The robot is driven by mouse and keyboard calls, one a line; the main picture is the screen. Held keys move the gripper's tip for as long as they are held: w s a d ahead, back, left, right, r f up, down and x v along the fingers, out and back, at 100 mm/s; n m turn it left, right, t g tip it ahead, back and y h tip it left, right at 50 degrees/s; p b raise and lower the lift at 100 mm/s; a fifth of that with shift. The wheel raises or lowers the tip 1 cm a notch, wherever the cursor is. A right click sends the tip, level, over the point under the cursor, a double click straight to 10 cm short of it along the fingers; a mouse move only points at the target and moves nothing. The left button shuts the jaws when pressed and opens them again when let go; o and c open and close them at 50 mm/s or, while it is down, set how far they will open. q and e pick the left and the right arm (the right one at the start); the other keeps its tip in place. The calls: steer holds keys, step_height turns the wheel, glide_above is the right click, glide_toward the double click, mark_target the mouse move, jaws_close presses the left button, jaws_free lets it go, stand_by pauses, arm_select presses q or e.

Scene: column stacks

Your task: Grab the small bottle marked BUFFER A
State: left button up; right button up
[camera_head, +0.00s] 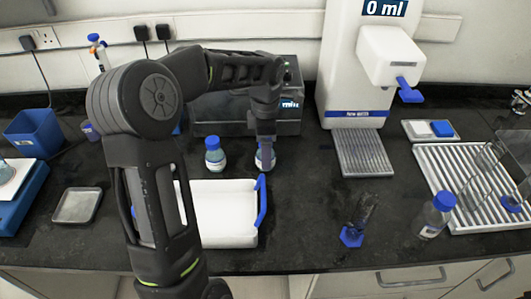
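Two small bottles with blue caps stand on the dark bench behind the white tray. One small bottle (214,157) stands clear, with a pale label too small to read. The other small bottle (260,163) is to its right, partly hidden by my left gripper (265,148). I cannot tell which one is marked BUFFER A. My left arm reaches up and over, and its gripper points down at the right-hand small bottle. The fingers overlap this bottle in the picture; whether they are closed on it is not clear. My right gripper is not in view.
A white tray (230,232) with blue handles lies in front of the bottles, partly behind my arm. A dark device (222,115) stands behind them. The water dispenser (349,80), a blue-based cylinder (352,236), a larger bottle (434,217) and a drying rack (452,163) are to the right.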

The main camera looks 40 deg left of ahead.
arm_select(q)
steer(key=shift+f, duration=0.15)
steer(key=shift+c, duration=0.4)
jaws_close()
stand_by(0.7)
step_height(320, 180, up, 10)
steer(key=shift+r+b, duration=0.1)
steer(key=shift+b, duration=0.65)
stand_by(0.3)
